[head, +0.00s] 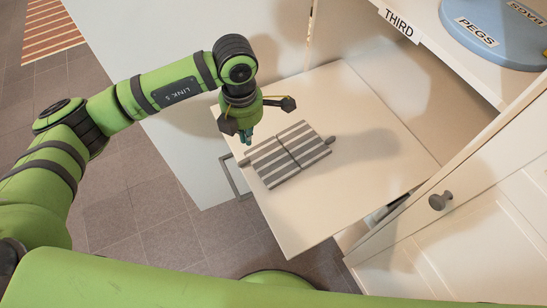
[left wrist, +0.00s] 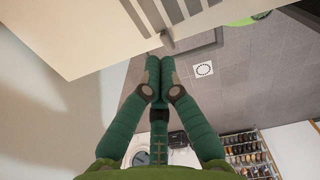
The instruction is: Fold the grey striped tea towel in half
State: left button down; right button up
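The grey striped tea towel (head: 302,145) lies flat and spread out on a pale board, with a seam across its middle. A small dark tab (head: 331,140) sticks out at its right end, and another tab (head: 243,162) at its left end. My left gripper (head: 247,142) is above the left end, pointing down. In the left wrist view its fingertips (left wrist: 160,62) are together, with nothing seen between them. A grey tab (left wrist: 167,40) and part of the striped towel (left wrist: 175,10) show just beyond the tips. My right gripper is not in view.
The pale board (head: 365,170) juts out from a white cabinet. Above it is a shelf labelled THIRD (head: 398,22) with a blue PEGS container (head: 495,35). A door knob (head: 440,201) is at right. A grey frame handle (head: 229,175) is near the board's left edge.

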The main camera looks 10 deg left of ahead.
pick_arm(q)
jog(key=shift+r, duration=0.1)
jog(key=shift+w+d+r+p, duration=0.15)
jog(key=shift+r+p, duration=0.2)
jog(key=shift+r, duration=0.5)
jog(key=shift+r, duration=0.1)
jog(key=shift+w+d+r+p, duration=0.1)
jog(key=shift+r+p, duration=0.1)
jog(key=shift+r, duration=0.25)
jog(key=shift+w+d+r+p, duration=0.1)
jog(key=shift+r+p, duration=0.05)
jog(key=shift+r, duration=0.3)
jog(key=shift+c, duration=2.2)
grip_release()
